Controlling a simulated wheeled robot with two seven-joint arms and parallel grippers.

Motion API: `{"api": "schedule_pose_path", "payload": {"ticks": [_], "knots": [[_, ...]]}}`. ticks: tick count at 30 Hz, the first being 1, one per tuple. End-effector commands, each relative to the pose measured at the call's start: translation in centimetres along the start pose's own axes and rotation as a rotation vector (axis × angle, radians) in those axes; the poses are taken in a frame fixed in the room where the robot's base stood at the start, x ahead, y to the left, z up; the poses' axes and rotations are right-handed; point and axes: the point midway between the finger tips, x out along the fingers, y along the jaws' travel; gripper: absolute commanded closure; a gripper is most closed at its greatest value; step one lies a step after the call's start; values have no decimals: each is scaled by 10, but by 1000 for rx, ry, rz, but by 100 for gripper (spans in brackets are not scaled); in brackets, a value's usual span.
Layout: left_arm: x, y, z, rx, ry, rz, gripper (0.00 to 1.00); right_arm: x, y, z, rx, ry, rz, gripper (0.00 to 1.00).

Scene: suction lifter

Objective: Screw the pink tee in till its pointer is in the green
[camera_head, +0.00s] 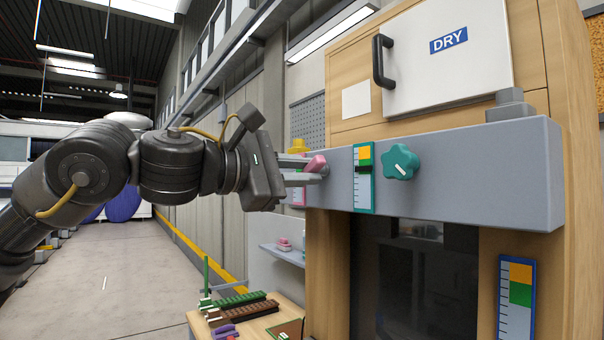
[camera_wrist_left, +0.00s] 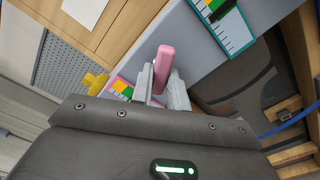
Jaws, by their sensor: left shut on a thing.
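The pink tee (camera_head: 316,163) sticks out of the front of the grey beam. In the left wrist view its rounded pink bar (camera_wrist_left: 164,65) stands between the fingers. My left gripper (camera_head: 310,176) is shut on the tee, its fingers on either side. The fingers also show in the wrist view (camera_wrist_left: 161,90). A pink-framed scale (camera_wrist_left: 122,88) with yellow, orange and green marks lies beside the fingers. My right gripper is out of view.
On the grey beam (camera_head: 480,180) to the right are a teal-framed scale (camera_head: 364,190) with a dark pointer and a teal star knob (camera_head: 400,162). A blue-framed scale (camera_head: 517,300) is lower right. Above is a white DRY door (camera_head: 450,75) with a black handle. A low table holds green and brown racks.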

Motion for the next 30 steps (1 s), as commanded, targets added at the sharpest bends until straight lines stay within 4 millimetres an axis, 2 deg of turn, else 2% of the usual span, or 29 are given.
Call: {"api": "schedule_pose_path", "payload": {"ticks": [6, 15, 30], "knots": [[0, -1, -2, 193, 3, -5, 100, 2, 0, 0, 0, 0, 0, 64], [1, 0, -2, 393, 3, -6, 100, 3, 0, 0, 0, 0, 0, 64], [1, 1, -1, 508, 2, -6, 100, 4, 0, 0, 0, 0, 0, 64]]}}
